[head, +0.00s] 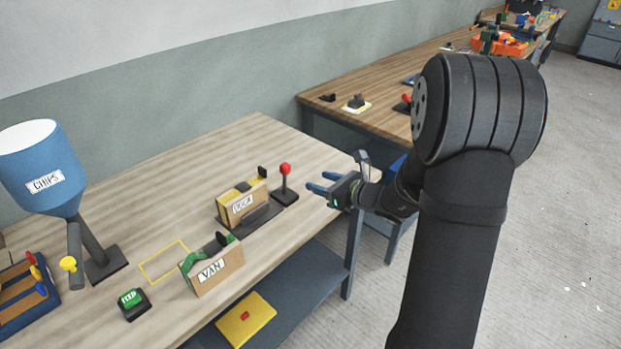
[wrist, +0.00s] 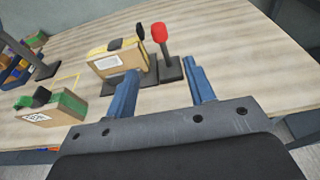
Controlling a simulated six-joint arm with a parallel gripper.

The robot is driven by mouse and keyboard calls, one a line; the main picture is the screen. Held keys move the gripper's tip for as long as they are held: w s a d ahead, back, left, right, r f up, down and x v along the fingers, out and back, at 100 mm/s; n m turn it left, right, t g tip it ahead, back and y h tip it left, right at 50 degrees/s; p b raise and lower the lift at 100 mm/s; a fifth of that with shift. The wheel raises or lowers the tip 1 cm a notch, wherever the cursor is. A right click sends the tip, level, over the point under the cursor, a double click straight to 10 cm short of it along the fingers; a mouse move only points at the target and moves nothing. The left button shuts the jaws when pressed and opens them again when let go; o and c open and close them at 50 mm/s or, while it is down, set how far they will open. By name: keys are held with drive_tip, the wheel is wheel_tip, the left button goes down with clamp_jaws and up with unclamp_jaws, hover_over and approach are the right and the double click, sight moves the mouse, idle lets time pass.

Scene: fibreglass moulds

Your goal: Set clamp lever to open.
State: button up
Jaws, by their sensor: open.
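A lever with a red ball knob (head: 285,170), which looks like the clamp lever, stands about upright on a small dark base (head: 284,196) at the right part of the near bench. In the wrist view the red knob (wrist: 160,33) sits beyond my fingers. Beside the lever, a tan mould box with yellow edges and a label (head: 240,204) rests on a dark plate. My gripper (head: 322,182) is open and empty, with its blue fingers to the right of the lever, apart from it. In the wrist view my fingers (wrist: 163,72) point toward the lever base.
A tan and green box marked VAN (head: 212,272) stands near the front edge, beside a yellow outline (head: 164,262). A green button (head: 133,302), a blue CHIPS hopper (head: 42,165) and a tray (head: 25,298) are at left. Another bench (head: 375,75) stands behind.

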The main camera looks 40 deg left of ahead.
sight(289, 171)
drive_tip(key=shift+d, duration=0.35)
drive_tip(key=shift+c, duration=1.1)
drive_tip(key=d, duration=0.1)
drive_tip(key=d+f, duration=0.1)
drive_tip(key=d, duration=0.1)
drive_tip(key=shift+d+f+y, duration=0.3)
drive_tip(key=shift+y, duration=0.1)
clamp_jaws()
drive_tip(key=a, duration=0.4)
drive_tip(key=a+f, duration=0.1)
drive_tip(key=a, duration=0.8)
drive_tip(key=shift+f, duration=0.2)
drive_tip(key=shift+a, duration=0.4)
drive_tip(key=shift+a+r, duration=0.1)
drive_tip(key=shift+r, duration=0.1)
